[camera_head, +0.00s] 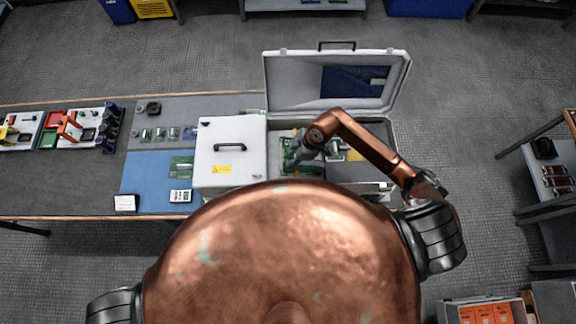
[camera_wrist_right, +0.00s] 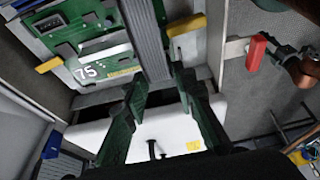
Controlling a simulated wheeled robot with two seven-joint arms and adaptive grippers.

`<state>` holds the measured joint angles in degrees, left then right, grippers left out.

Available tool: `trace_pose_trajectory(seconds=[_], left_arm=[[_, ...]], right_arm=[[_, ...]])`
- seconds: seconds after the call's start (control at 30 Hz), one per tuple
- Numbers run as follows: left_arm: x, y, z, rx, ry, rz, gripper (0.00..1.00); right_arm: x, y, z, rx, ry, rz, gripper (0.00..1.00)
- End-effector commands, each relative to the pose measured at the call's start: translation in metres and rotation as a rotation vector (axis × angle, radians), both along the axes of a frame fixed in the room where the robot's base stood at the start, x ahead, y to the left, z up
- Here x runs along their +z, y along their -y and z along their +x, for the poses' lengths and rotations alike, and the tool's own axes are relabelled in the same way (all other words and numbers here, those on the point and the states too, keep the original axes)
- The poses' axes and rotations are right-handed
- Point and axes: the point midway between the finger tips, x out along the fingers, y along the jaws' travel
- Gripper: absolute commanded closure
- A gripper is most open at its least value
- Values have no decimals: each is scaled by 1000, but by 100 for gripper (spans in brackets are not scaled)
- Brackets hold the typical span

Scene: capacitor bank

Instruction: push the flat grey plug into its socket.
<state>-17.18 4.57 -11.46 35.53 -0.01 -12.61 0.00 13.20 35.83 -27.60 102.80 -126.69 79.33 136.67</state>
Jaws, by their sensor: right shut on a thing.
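My right gripper (camera_head: 300,157) reaches down over the open case in the middle of the head view. In the right wrist view its two dark green fingers (camera_wrist_right: 160,78) close on the end of a flat grey ribbed strip. I take this end for the flat grey plug (camera_wrist_right: 155,72); the strip (camera_wrist_right: 146,35) runs up out of the picture. A green circuit board (camera_wrist_right: 95,22) marked 75 lies left of the strip. I cannot make out the socket, or whether the plug touches it. My left gripper is out of view.
The case's raised lid (camera_head: 295,85) stands behind my right arm. A white box (camera_head: 208,160) with a black handle stands just left. A red lever (camera_wrist_right: 256,50) shows right in the wrist view. A blue mat (camera_head: 150,172) lies farther left.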

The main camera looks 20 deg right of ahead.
Motion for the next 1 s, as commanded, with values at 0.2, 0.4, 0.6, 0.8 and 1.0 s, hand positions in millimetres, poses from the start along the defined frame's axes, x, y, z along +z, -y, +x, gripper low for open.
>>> trace_pose_trajectory(seconds=[0.2,0.4,0.6,0.8,1.0], left_arm=[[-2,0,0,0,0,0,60],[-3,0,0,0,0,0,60],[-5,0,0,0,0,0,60],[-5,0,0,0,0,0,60],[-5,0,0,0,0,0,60]], right_arm=[[-4,0,0,0,0,0,98],[-7,0,0,0,0,0,98],[-11,0,0,0,0,0,98],[-12,0,0,0,0,0,98],[-12,0,0,0,0,0,63]])
